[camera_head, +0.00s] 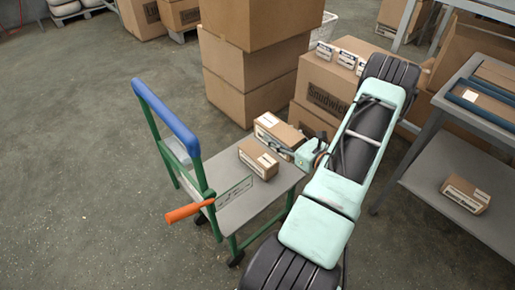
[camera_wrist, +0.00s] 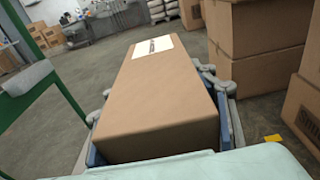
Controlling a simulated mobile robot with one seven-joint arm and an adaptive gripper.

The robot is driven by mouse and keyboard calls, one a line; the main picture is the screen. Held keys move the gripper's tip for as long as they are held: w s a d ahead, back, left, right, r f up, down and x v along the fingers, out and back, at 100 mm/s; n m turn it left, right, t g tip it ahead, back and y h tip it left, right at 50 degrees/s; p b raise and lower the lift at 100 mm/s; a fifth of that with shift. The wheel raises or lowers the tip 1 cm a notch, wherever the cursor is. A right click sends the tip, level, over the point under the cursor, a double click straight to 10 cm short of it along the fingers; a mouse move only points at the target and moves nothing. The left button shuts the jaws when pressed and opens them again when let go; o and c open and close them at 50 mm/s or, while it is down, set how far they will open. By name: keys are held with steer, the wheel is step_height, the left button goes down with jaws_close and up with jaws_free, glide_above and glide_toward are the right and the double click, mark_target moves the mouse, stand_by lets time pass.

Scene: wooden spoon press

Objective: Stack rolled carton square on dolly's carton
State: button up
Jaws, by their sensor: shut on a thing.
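My gripper (camera_head: 291,150) is shut on a brown carton (camera_head: 279,132) with a white label. In the wrist view this carton (camera_wrist: 158,100) fills the middle, between the blue finger pads on its two sides. The dolly (camera_head: 232,212) has a grey deck, a green frame and a blue handle. Another labelled carton, the dolly's carton (camera_head: 256,160), lies on its deck. In the head view the held carton shows just beyond and right of the dolly's carton, near the deck's far edge. Its height above the deck is hard to tell. The dolly's carton is hidden in the wrist view.
Tall stacked boxes (camera_head: 240,97) stand close behind the dolly. A box marked Snodwick (camera_head: 322,92) with small cartons on top is beside them. A roller table (camera_head: 462,105) stands at right, with a carton (camera_head: 466,195) on its lower shelf. Floor at left is clear.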

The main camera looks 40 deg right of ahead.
steer(key=w, duration=0.1)
steer(key=w+a+f, duration=0.1)
steer(key=w, duration=0.1)
steer(key=w+f+b, duration=0.1)
steer(key=shift+w+a+f, duration=0.15)
steer(key=shift+w, duration=0.05)
steer(key=w+f, duration=0.1)
steer(key=w+f+b, duration=0.1)
steer(key=f, duration=0.1)
steer(key=w+a+f, duration=0.1)
steer(key=w+f, duration=0.1)
steer(key=shift+f+b, duration=0.1)
steer(key=shift+b, duration=0.25)
steer(key=shift+w+f+b, duration=0.15)
steer(key=shift+f+b, duration=0.5)
steer(key=shift+f, duration=0.9)
steer(key=shift+f, duration=0.25)
steer(key=o, duration=1.4)
steer(key=shift+r, duration=0.1)
